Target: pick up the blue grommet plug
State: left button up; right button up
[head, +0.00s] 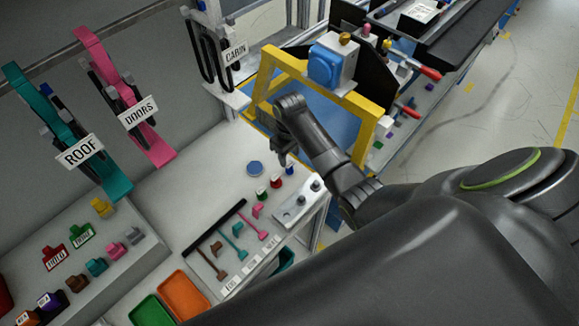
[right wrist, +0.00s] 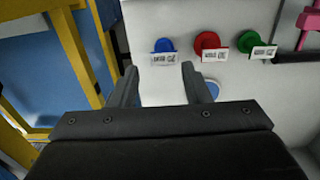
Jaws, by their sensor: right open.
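The blue grommet plug (head: 289,169) stands on the light worktop, at the right end of a short row with a red plug (head: 276,180) and a green plug (head: 262,193). In the right wrist view the blue plug (right wrist: 163,45) has a white printed tag and shows beyond the fingertips, roughly between them. My right gripper (head: 285,157) is above the worktop near the blue plug. In the right wrist view its fingers (right wrist: 160,78) are apart with nothing between them. My left gripper is not in view.
A round blue disc (head: 255,168) lies on the worktop beside the plugs. A metal plate with dark knobs (head: 297,203) and pink and teal tools (head: 262,227) lie nearer. A yellow frame (head: 368,133) stands beyond my right arm. Orange (head: 184,294) and green trays are at the front.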

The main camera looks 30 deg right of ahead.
aim_at(290, 164)
jog(key=f, duration=0.1)
jog(key=s+f, duration=0.1)
jog(key=f, duration=0.1)
jog(key=shift+a+f+p, duration=0.2)
jog(key=shift+f+p, duration=0.05)
jog(key=shift+p, duration=0.15)
jog(key=shift+w+f, duration=0.1)
jog(key=shift+f, duration=0.5)
jog(key=c, duration=0.8)
notch_tip(290, 164, up, 10)
jog(key=shift+r+b, duration=0.1)
jog(key=shift+b, duration=0.4)
